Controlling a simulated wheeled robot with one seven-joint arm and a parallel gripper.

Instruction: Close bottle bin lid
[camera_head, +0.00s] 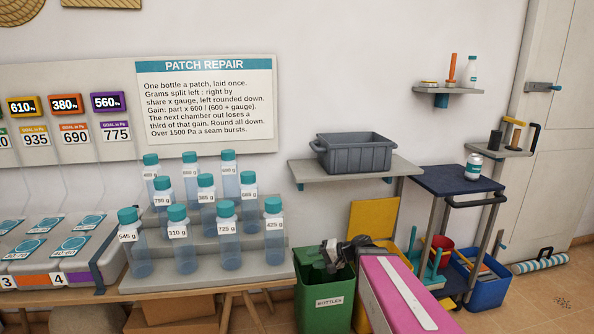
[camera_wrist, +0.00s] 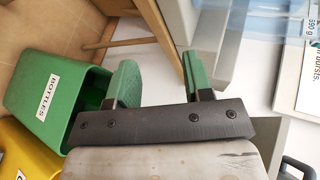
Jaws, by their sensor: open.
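The green bottle bin (camera_head: 325,308) stands on the floor beside the bottle counter, with a white "BOTTLES" label on its front. It also shows at the left of the wrist view (camera_wrist: 32,92), where part of its dark inside is visible, so its top is at least partly open. I cannot clearly make out its lid. My gripper (camera_head: 331,252) is over the bin's back right rim in the head view. In the wrist view its two green-padded fingers (camera_wrist: 157,80) are apart with nothing between them. The bin lies left of the fingers there; contact cannot be told.
A yellow bin (camera_wrist: 12,150) stands beside the green one, with a raised yellow panel (camera_head: 374,218) behind. The counter (camera_head: 190,285) holds several labelled bottles. A grey crate (camera_head: 354,153) sits on a wall shelf (camera_head: 310,172). A dark-topped trolley (camera_head: 450,181) and blue bin (camera_head: 487,292) stand right.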

